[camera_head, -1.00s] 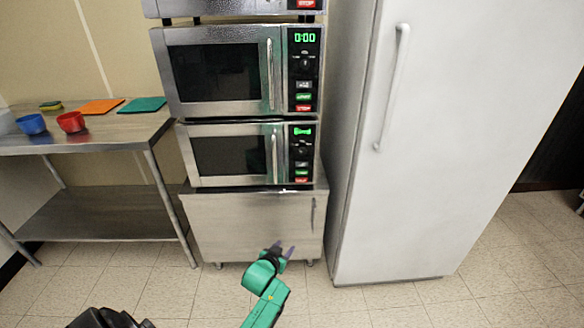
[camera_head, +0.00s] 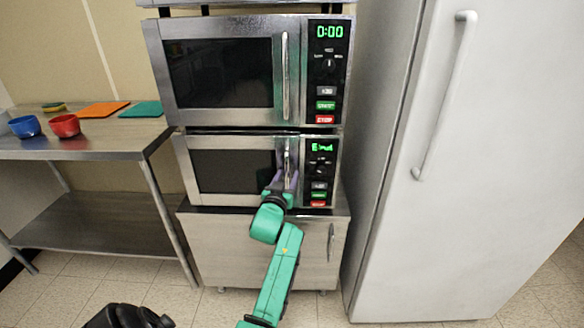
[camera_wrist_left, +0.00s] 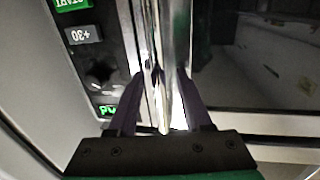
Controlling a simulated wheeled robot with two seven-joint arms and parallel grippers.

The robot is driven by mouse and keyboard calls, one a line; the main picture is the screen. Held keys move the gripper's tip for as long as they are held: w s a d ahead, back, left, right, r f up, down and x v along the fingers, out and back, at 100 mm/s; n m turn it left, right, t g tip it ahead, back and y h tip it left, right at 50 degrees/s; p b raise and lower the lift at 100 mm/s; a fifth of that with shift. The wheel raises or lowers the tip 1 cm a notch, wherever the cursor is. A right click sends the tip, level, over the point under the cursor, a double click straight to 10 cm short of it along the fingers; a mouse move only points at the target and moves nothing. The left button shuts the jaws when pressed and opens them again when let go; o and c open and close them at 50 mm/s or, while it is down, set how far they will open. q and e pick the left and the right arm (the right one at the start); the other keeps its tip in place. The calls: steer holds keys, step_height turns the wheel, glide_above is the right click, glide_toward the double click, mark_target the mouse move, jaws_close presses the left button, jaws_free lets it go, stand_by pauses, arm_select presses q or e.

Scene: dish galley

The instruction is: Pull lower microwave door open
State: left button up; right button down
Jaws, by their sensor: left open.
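In the left wrist view, the handle (camera_wrist_left: 174,40) runs between the two open fingers of my left gripper (camera_wrist_left: 160,78). The fingers stand on either side of the handle. I cannot tell whether either finger touches it. My right gripper does not show.
A second microwave (camera_head: 222,72) is stacked directly above. A tall white fridge (camera_head: 400,200) stands close on the right. A metal table (camera_head: 80,150) on the left holds a red bowl (camera_head: 64,126) and a blue bowl (camera_head: 25,127). The tiled floor (camera_head: 150,288) in front looks clear.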

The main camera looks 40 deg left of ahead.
arm_select(q)
steer(key=shift+w+a, duration=0.15)
steer(key=shift+w, duration=0.1)
steer(key=shift+s+r, duration=0.1)
steer(key=shift+r, duration=0.1)
steer(key=shift+s+r, duration=0.1)
steer(key=shift+d, duration=0.2)
steer(key=c, duration=0.4)
jaws_close()
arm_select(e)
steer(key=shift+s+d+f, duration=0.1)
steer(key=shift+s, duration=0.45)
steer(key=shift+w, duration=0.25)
